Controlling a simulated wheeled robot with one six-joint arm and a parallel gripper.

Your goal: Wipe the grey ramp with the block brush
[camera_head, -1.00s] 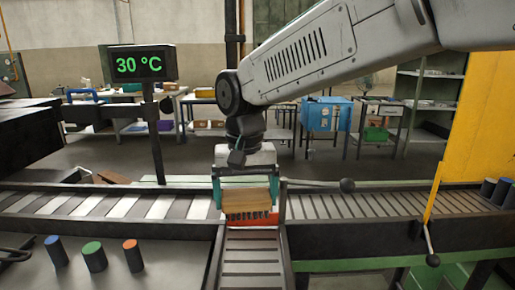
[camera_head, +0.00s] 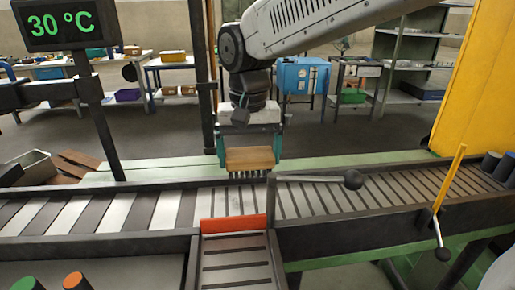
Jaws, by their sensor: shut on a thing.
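My gripper (camera_head: 248,143) is shut on the block brush (camera_head: 249,158), which has a wooden body and dark bristles pointing down. The brush is over the far side of the roller conveyor, beyond the orange-red plate. I cannot tell whether the bristles touch anything. The grey ramp (camera_head: 237,262) is a slatted chute running toward me from the conveyor. The orange-red plate (camera_head: 233,224) stands across its upper end. The ramp's lower end is cut off by the picture's bottom edge.
A conveyor (camera_head: 110,211) crosses the view. A lever with a dark knob (camera_head: 353,180) lies just right of the brush. Coloured cylinders (camera_head: 75,281) stand at bottom left. A 30 °C display (camera_head: 66,25) stands at upper left.

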